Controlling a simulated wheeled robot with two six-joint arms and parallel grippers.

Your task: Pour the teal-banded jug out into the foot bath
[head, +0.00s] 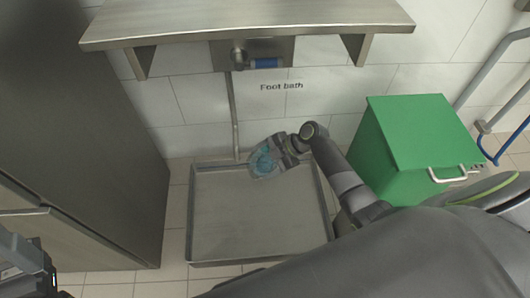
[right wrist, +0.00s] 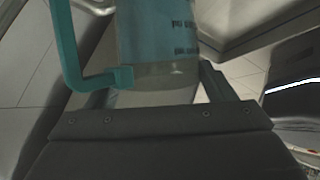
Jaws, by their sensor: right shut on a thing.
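The teal-banded jug (head: 262,162) is over the back part of the foot bath in the head view. It appears tilted there. In the right wrist view the jug (right wrist: 157,35) shows its teal band with dark print and a teal handle on the left. My right gripper (head: 283,150) is shut on the jug. The foot bath (head: 189,215) is a shallow grey metal tray on the floor below, under the "Foot bath" label. I cannot tell whether liquid is leaving the jug. Part of my left gripper (head: 18,262) shows at the lower left edge; its fingertips are unclear.
A green lidded bin (head: 420,135) with a pale handle stands right of the foot bath. A metal shelf (head: 240,22) juts from the wall above. A tall metal cabinet (head: 75,120) stands at the left. A pipe (head: 233,115) runs down the wall behind the bath.

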